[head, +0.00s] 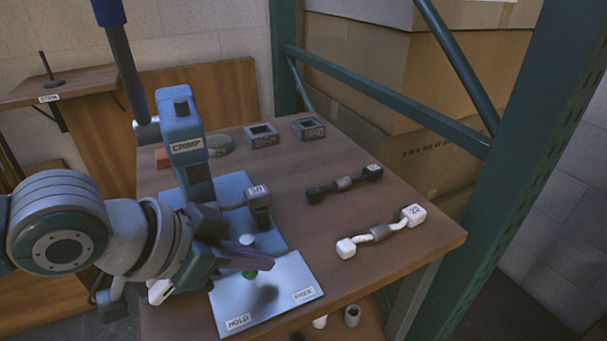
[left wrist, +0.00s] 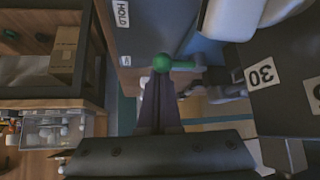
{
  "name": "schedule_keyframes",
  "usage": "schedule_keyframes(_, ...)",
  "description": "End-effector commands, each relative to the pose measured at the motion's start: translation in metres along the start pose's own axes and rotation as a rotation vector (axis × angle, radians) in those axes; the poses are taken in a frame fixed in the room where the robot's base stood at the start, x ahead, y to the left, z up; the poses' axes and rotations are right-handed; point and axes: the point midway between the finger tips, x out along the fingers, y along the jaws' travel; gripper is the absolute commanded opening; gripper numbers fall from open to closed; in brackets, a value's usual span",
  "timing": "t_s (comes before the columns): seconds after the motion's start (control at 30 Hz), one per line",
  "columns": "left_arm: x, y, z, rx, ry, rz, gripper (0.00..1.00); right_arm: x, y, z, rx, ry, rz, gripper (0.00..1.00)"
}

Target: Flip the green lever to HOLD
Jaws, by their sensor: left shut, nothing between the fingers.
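The green lever (head: 248,275) shows as a small green knob at the light blue base plate (head: 280,290) of the blue CRIMP press (head: 190,160). The HOLD label (head: 237,322) is at the plate's front left, the FREE label (head: 303,294) at its right. My left gripper (head: 266,262) is shut and empty, just above and beside the knob, hiding part of the lever. In the left wrist view the green lever (left wrist: 172,63) lies right at the tips of my shut fingers (left wrist: 158,90); I cannot tell whether they touch. My right gripper is out of view.
A white-ended cable (head: 380,233) and a black-ended one (head: 345,183) lie on the brown table (head: 420,245) to the right. Square dark holders (head: 262,134) stand at the back. A green rack post (head: 510,180) rises past the table's right edge.

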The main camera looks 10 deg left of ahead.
Motion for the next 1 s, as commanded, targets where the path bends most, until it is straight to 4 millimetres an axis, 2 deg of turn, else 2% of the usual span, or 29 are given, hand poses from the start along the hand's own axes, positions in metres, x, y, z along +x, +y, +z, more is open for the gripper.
schedule_keyframes(0.03,-0.003,-0.001,0.001,-0.002,-0.002,0.0,0.0,-0.005,0.001,-0.002,-0.001,0.0,0.001,0.79)
schedule_keyframes(0.63,0.009,-0.006,-0.008,0.0,0.002,0.0,0.0,0.007,0.003,0.003,-0.01,-0.001,0.008,0.79)
schedule_keyframes(1.0,0.009,-0.006,-0.011,0.0,0.001,0.001,0.0,0.007,0.001,0.003,-0.005,-0.001,0.004,0.79)
